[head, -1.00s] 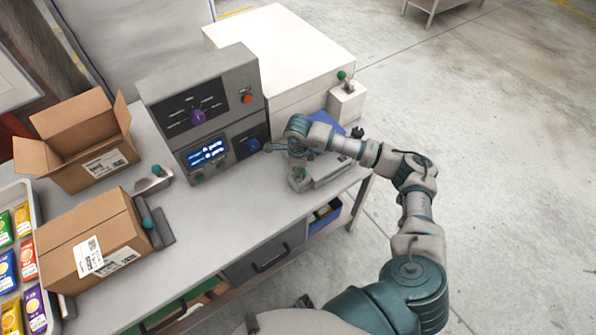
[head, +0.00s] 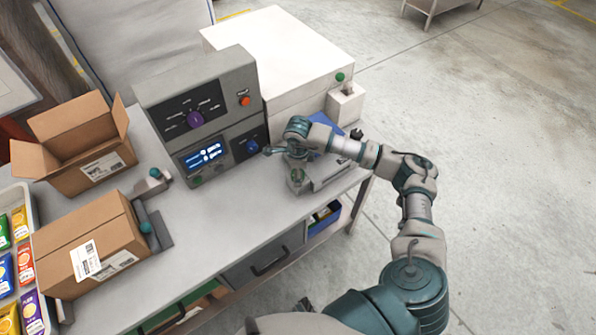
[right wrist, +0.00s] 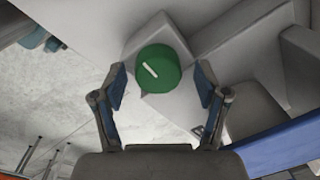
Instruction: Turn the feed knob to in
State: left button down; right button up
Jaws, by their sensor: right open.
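In the right wrist view a round green knob (right wrist: 158,68) with a white pointer line sits on a pale block, between the fingertips of my right gripper (right wrist: 160,85). The fingers are open and apart on either side of it; I cannot tell whether they touch it. A purple knob (head: 195,119) is on the upper panel. The labels are too small to read. My left gripper is not in view.
A white cabinet (head: 275,50) stands behind, with a green-topped control (head: 340,77) on a small white box. An open carton (head: 75,150) and a closed carton (head: 88,245) are at left. The bench's middle front is clear.

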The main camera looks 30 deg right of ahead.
notch_tip(320, 180, up, 12)
jog(key=shift+s, duration=0.25)
jog(key=shift+a+f, duration=0.1)
dwell(0.5)
